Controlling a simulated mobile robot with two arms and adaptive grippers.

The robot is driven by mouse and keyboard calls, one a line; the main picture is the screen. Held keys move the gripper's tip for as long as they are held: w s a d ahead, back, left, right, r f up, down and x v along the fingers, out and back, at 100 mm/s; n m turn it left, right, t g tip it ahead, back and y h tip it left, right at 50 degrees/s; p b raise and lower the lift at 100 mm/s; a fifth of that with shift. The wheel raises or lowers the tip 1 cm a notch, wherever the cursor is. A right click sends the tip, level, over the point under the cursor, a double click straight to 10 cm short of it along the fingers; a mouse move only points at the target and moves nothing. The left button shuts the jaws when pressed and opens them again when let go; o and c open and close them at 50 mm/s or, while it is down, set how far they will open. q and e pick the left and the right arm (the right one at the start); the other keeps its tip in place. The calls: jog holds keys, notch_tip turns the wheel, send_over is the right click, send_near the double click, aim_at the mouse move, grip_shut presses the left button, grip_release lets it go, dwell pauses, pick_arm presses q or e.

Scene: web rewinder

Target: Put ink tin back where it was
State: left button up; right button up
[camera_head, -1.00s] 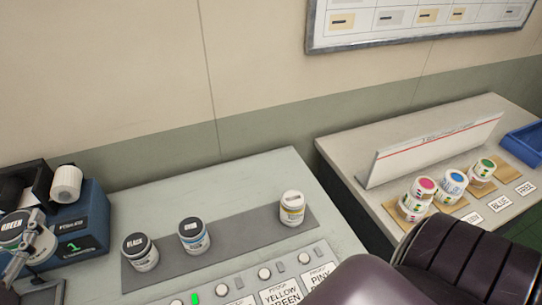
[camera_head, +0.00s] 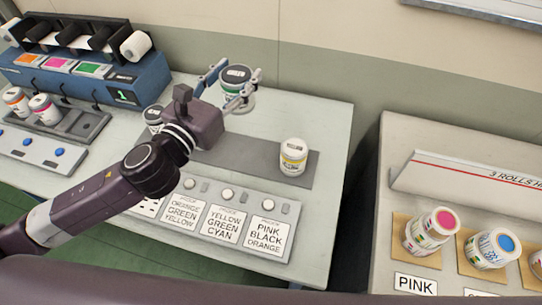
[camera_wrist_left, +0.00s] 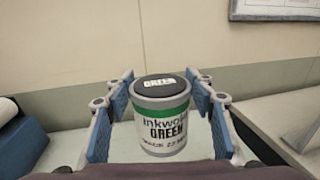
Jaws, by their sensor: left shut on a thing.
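A white ink tin with a green band and dark lid (camera_head: 235,78) is held between the blue fingers of my left gripper (camera_head: 234,84). The left wrist view shows the tin (camera_wrist_left: 163,117) upright, reading "Inkworks GREEN", with a finger pad on each side. It appears behind the grey mat (camera_head: 225,152) in the head view, raised above the table. Bare mat shows between my wrist and the yellow tin. My right gripper is out of view.
A blue machine (camera_head: 140,78) with paper rolls stands at the left. Two tins (camera_head: 42,108) sit in front of it by a dark tray (camera_head: 82,122). A button panel (camera_head: 285,215) with recipe cards lines the table's front. Several paper rolls (camera_head: 432,230) stand on the right table.

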pick_arm(q)
jog(key=shift+a+f+b, duration=0.15)
jog(key=shift+f+b, duration=3)
jog(key=shift+f, duration=6.8)
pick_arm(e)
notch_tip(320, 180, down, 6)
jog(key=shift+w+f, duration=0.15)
pick_arm(q)
jog(key=shift+f, duration=0.1)
jog(key=o, duration=1.1)
jog(key=shift+f, duration=0.2)
jog(key=o, duration=0.4)
jog(key=shift+o, duration=0.2)
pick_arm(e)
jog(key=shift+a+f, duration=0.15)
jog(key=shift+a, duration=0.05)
pick_arm(q)
jog(key=shift+r, duration=0.1)
